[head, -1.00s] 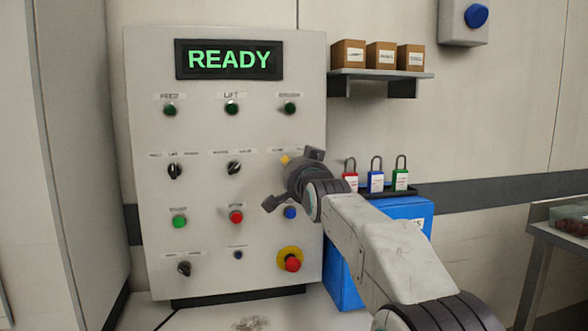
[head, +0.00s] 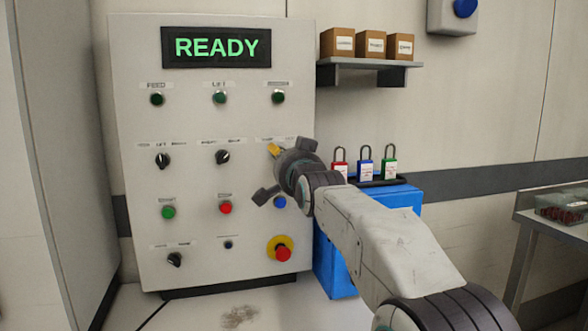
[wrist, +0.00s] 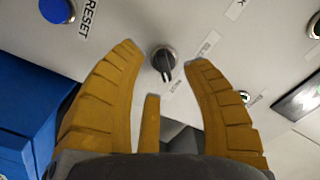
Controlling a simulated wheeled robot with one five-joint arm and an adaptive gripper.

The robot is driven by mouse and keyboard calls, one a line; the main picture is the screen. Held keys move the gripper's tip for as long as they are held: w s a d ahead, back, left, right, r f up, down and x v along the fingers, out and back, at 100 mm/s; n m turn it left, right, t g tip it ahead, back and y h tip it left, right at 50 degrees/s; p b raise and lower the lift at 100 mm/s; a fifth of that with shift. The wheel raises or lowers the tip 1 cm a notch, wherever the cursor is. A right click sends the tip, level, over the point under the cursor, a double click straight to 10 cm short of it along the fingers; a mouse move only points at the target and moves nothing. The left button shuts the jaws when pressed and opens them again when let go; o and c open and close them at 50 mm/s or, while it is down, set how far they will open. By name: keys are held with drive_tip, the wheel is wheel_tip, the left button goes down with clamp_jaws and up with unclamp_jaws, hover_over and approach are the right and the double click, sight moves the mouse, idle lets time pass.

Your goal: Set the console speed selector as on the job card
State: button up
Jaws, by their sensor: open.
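The grey console (head: 135,125) fills the left of the head view, its display (head: 216,47) reading READY. My gripper (head: 272,151) is at the right end of its selector row and hides the selector there. In the wrist view that black selector (wrist: 164,60) shows between the spread yellow fingers of my gripper (wrist: 165,57), with a light pointer line on its handle. The fingers are open and hold nothing; whether any touches the knob I cannot tell. Its labels are too blurred to read. Other black selectors are at left (head: 162,160), middle (head: 222,157) and lower left (head: 175,260). No job card is readable.
A blue RESET button (wrist: 57,10) is close to the gripper. A red emergency stop (head: 282,253) is below it. A blue cabinet (head: 335,265) with red, blue and green padlocks (head: 365,168) stands right of the console. A shelf with boxes (head: 370,45) is above.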

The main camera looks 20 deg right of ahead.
drive_tip(key=s, duration=0.9)
drive_tip(key=shift+s, duration=0.4)
drive_tip(key=s+f+n+g+p, duration=0.2)
drive_tip(key=s+n+g+p, duration=0.2)
drive_tip(key=s+p, duration=1)
drive_tip(key=s+f+n+g+p, duration=0.3)
drive_tip(key=s+n+g+p, duration=0.2)
drive_tip(key=s+g+p, duration=0.5)
drive_tip(key=shift+s+g+p, duration=0.3)
drive_tip(key=shift+s+p, duration=2.4)
drive_tip(key=shift+s, duration=1.55)
drive_tip(key=shift+a, duration=0.1)
